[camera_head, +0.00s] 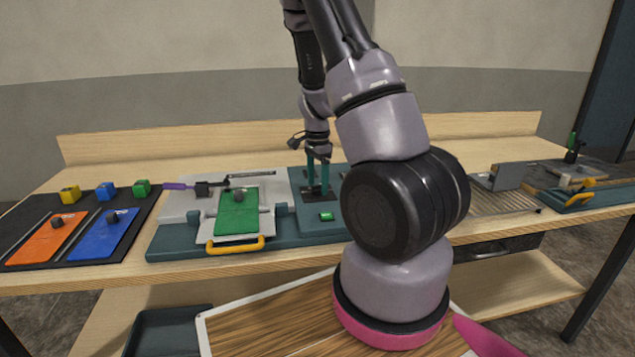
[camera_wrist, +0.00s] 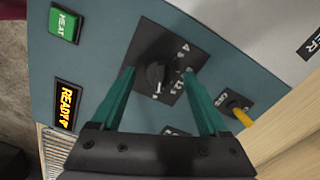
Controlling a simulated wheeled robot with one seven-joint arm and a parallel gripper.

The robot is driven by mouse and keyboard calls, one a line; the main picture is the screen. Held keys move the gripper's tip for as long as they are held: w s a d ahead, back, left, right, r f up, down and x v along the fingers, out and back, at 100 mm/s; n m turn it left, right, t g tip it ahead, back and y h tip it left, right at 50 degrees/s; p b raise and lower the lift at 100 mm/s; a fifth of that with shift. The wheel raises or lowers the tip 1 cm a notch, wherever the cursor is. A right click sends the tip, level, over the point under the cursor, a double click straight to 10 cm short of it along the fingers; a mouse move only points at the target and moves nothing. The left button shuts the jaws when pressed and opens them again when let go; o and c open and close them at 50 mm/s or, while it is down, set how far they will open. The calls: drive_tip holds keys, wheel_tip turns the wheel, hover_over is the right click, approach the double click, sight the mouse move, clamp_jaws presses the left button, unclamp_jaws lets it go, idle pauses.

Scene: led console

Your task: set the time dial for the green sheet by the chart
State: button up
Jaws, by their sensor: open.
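The time dial cannot be told for sure; a black round dial (camera_wrist: 156,75) on a dark plate with white marks shows in the wrist view. My gripper (camera_wrist: 155,75) is open, its two green fingers on either side of that dial; whether they touch it is unclear. In the head view my gripper (camera_head: 318,160) points down over the teal console (camera_head: 300,238). The green sheet (camera_head: 238,212) lies on the console's pale plate, left of my gripper, with a dark knob on it. The chart cannot be made out.
A green HEAT button (camera_wrist: 64,24) and a lit READY display (camera_wrist: 67,104) are on the panel. A yellow lever (camera_wrist: 242,118) is at right. Orange (camera_head: 45,238) and blue (camera_head: 103,234) sheets lie on a dark mat at left. A yellow handle (camera_head: 236,244) fronts the console.

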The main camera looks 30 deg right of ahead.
clamp_jaws()
drive_tip(key=shift+n, duration=0.4)
drive_tip(key=n, duration=0.3)
drive_tip(key=shift+n, duration=2.5)
unclamp_jaws()
